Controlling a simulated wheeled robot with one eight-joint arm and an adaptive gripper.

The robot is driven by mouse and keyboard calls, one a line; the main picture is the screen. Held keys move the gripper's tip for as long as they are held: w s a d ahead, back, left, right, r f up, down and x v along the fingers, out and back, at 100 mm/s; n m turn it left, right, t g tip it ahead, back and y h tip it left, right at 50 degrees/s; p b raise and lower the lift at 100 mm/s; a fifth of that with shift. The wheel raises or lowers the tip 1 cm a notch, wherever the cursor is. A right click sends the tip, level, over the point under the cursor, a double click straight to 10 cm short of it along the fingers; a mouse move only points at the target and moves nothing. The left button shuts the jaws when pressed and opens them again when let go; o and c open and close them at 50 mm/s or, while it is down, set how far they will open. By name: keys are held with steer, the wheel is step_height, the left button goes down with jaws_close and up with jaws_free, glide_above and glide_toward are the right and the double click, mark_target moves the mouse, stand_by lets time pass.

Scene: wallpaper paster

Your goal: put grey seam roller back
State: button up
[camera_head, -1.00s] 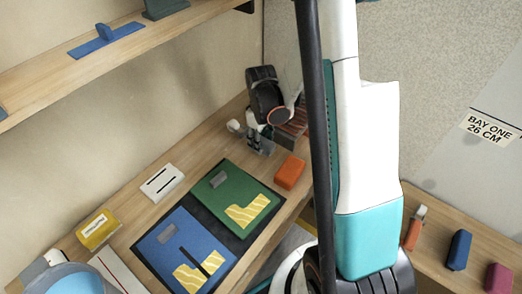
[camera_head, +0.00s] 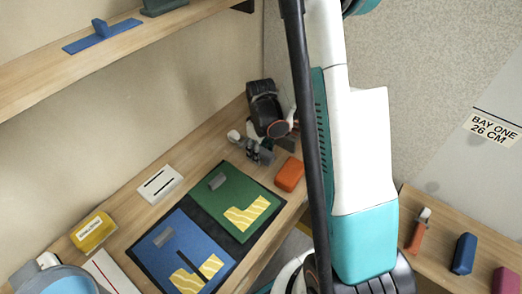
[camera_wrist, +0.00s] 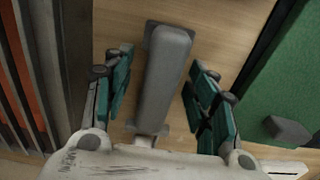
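A long grey tool with a rounded body, which looks like the grey seam roller (camera_wrist: 168,62), is between my fingers in the wrist view, above the wooden bench. My gripper (camera_wrist: 158,90) has its two teal-padded fingers apart, one on each side of it. Bare wood shows in the gaps between the tool and both fingers, so they do not grip it. In the head view my gripper (camera_head: 260,152) is low over the bench beyond the green mat; the tool is hard to make out there.
The green mat (camera_head: 228,222) and blue mat (camera_head: 160,262) carry small grey blocks and yellow striped pieces. An orange block (camera_head: 289,174) sits close by my gripper. A slatted rack (camera_wrist: 30,75) is left of the fingers. A shelf (camera_head: 60,72) runs above the bench.

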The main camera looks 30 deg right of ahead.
steer(key=shift+r, duration=0.15)
steer(key=shift+r+p, duration=0.15)
steer(key=shift+p, duration=0.4)
step_height(320, 180, up, 14)
steer(key=p, duration=0.5)
steer(key=shift+w+f, duration=0.25)
